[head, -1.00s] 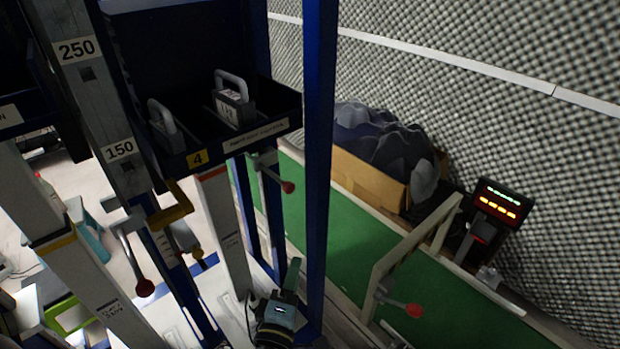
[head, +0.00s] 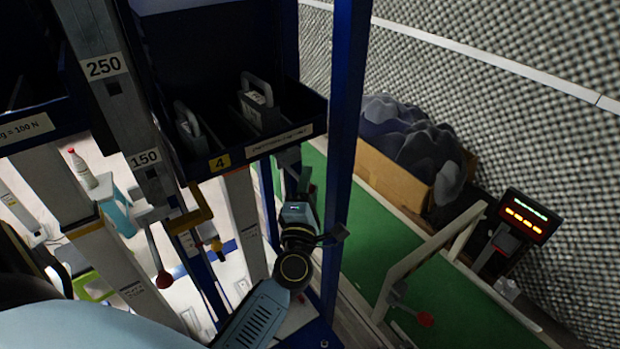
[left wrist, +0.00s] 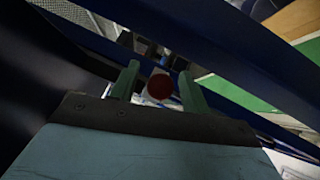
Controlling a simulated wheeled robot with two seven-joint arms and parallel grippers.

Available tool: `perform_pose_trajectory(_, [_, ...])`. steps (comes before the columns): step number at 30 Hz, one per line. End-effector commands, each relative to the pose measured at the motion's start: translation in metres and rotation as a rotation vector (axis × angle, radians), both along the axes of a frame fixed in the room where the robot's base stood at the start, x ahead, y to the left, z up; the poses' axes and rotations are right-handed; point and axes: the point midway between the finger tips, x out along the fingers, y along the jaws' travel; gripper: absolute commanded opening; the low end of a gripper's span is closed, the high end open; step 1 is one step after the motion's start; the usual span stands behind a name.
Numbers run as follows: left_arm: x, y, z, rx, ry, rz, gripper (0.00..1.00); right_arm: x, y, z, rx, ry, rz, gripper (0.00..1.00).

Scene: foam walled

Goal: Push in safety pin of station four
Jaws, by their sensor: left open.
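My left gripper (head: 303,180) is raised under the bin's right side, beside the blue post. In the left wrist view its green fingers (left wrist: 161,88) are open, with a red ball knob (left wrist: 160,87) showing between them. I cannot tell whether they touch it. My right gripper is not in view.
A blue post (head: 345,130) stands close to the right of my left gripper. A red-knobbed lever (head: 164,279) hangs at the left. A green conveyor (head: 370,235), a box of dark lumps (head: 385,178) and a lit display (head: 527,215) are at the right.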

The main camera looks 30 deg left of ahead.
Motion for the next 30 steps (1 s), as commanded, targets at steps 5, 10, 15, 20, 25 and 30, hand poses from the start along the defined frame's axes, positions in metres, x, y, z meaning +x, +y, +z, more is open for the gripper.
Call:
perform_pose_trajectory(5, [0.0106, 0.0045, 0.0025, 0.000, 0.000, -0.001, 0.46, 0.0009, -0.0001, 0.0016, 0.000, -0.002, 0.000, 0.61])
perform_pose_trajectory(10, [0.0117, 0.0051, 0.0023, 0.000, 0.000, -0.001, 0.46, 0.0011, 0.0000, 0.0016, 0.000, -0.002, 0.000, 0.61])
perform_pose_trajectory(15, [0.0115, 0.0050, 0.0022, 0.000, 0.000, -0.001, 0.39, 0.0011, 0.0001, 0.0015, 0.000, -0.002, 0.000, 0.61])
perform_pose_trajectory(20, [0.0113, 0.0049, 0.0022, 0.000, 0.000, -0.001, 0.18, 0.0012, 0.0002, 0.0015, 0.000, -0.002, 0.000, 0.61])
perform_pose_trajectory(25, [0.0112, 0.0049, 0.0022, 0.000, 0.000, -0.001, 0.00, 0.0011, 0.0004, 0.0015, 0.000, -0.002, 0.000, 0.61])
perform_pose_trajectory(30, [0.0115, 0.0056, 0.0022, 0.001, 0.000, -0.001, 0.00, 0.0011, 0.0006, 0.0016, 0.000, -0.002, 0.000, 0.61])
